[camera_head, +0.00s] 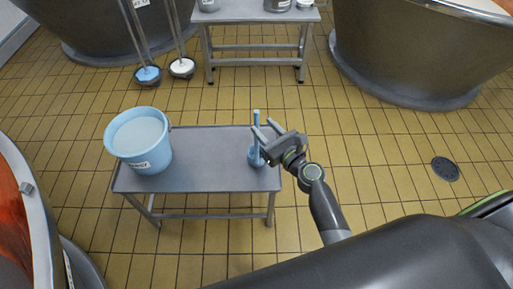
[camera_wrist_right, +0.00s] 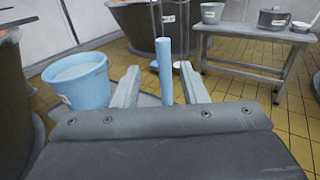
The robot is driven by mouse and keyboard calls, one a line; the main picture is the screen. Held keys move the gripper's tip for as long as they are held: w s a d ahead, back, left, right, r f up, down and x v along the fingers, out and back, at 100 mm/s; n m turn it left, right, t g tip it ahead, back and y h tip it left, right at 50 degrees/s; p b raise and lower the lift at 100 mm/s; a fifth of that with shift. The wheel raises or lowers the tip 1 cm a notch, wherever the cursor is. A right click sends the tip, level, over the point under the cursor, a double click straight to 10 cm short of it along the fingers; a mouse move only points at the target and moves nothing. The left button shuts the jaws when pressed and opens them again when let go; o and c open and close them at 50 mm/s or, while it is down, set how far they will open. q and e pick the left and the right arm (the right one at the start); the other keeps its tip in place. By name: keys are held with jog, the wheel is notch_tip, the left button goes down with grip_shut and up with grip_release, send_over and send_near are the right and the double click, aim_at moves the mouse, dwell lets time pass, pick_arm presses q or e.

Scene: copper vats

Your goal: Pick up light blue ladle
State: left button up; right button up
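The light blue ladle (camera_head: 256,151) stands upright near the right end of the grey metal table (camera_head: 212,178), its bowl low and its handle pointing up. In the right wrist view its handle (camera_wrist_right: 164,70) rises between the two fingers. My right gripper (camera_head: 263,131) is open, with its fingers on either side of the handle and gaps visible between. The lower part of the ladle is hidden in the wrist view by my gripper body. My left gripper is not in view.
A light blue bucket (camera_head: 139,141) of pale liquid stands on the table's left end. A second table (camera_head: 254,17) with pots (camera_wrist_right: 273,18) is behind. Large vats (camera_head: 420,45) stand around. A floor drain (camera_head: 445,168) lies at right. Tiled floor between is clear.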

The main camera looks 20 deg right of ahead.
aim_at(257, 117)
jog(key=shift+d+x, duration=0.15)
jog(key=shift+x, duration=1.25)
jog(key=shift+d+x, duration=0.1)
jog(key=shift+x, duration=1.25)
jog(key=shift+w, duration=0.1)
grip_shut()
